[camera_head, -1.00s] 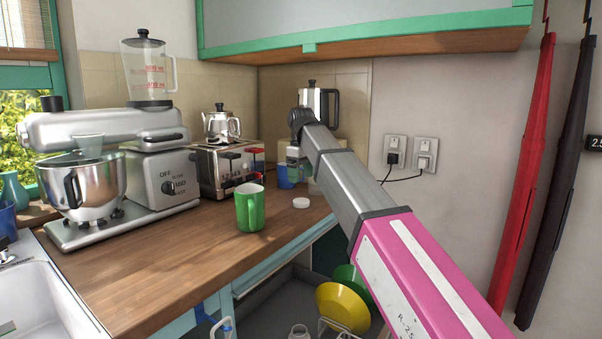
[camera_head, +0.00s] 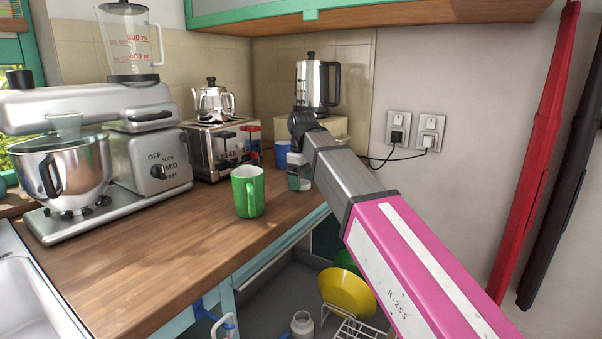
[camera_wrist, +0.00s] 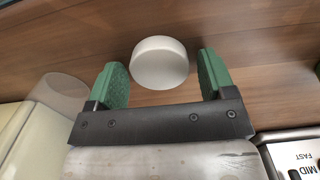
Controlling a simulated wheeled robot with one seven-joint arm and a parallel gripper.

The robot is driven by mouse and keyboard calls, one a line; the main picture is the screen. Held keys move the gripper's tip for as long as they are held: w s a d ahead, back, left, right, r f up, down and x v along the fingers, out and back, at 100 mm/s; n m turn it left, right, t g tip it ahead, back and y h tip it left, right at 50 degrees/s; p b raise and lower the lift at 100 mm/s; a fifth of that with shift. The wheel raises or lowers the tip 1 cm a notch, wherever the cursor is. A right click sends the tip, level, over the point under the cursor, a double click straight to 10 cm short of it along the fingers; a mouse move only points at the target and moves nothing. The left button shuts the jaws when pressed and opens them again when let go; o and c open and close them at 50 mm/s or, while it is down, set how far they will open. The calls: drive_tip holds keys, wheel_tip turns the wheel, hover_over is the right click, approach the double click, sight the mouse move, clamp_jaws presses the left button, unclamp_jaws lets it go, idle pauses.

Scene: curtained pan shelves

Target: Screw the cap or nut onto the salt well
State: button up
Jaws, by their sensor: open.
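A round white cap (camera_wrist: 160,63) lies on the wooden counter in the wrist view, between the green fingers and touching neither as far as I can see. My gripper (camera_wrist: 159,80) is open around it. In the head view my gripper (camera_head: 299,182) is low over the counter, right of the green mug, and hides most or all of the cap. A pale jar with an open neck (camera_head: 302,325) stands in the lower space under the counter, cut off by the bottom edge. It may be the salt well; I cannot tell for certain.
A green mug (camera_head: 247,190) stands close left of my gripper. A blue cup (camera_head: 282,152) and a toaster (camera_head: 220,148) are behind. A mixer (camera_head: 90,150) fills the left. Below, a yellow bowl (camera_head: 345,292) and wire rack (camera_head: 358,331) stand beside the jar. The front counter is clear.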

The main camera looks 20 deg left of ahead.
drive_tip(key=shift+c, duration=0.2)
drive_tip(key=c, duration=0.9)
drive_tip(key=shift+o, duration=0.2)
drive_tip(key=shift+r, duration=3)
